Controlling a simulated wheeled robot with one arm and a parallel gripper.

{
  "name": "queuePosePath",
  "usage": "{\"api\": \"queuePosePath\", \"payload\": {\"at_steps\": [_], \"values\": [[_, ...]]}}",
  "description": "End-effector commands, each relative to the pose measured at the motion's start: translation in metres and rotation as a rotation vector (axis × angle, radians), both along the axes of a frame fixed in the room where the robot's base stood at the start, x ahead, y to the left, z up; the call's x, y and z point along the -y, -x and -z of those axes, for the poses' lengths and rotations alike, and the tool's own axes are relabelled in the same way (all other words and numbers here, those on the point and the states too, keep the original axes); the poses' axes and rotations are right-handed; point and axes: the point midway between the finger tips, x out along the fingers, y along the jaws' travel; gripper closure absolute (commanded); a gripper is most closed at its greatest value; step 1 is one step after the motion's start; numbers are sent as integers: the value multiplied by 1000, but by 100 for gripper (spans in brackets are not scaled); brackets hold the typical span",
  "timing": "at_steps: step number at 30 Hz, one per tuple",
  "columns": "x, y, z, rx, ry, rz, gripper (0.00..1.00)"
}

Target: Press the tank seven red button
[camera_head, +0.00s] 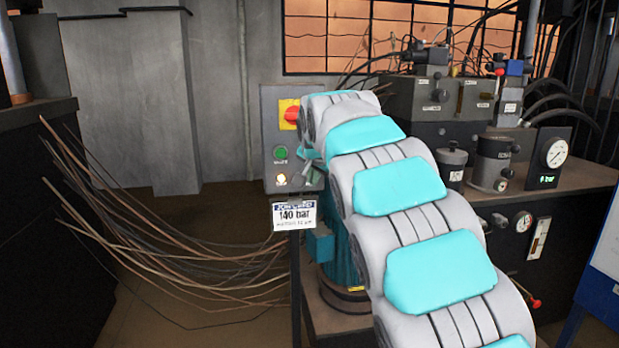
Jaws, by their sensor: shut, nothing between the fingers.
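A grey control panel (272,112) stands on a post in the middle. No button marked tank seven can be made out, and my arm covers the panel's right part. My arm rises from the lower right and bends over at the panel. The little that shows of my gripper (312,178) is by the panel's lower right, shut and empty; contact cannot be told.
A sign (293,215) reading 140 bar hangs below the panel. A bench (565,180) with hydraulic blocks, hoses and a gauge (555,153) stands at right. Bent rods (170,250) reach out from the left. A teal unit (341,250) stands behind my arm.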

Motion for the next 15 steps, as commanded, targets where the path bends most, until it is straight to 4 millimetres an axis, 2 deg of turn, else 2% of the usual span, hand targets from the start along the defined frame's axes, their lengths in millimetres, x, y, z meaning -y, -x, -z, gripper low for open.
{"api": "queuePosePath", "payload": {"at_steps": [15], "values": [[-2,-8,-1,0,0,0,100]]}}
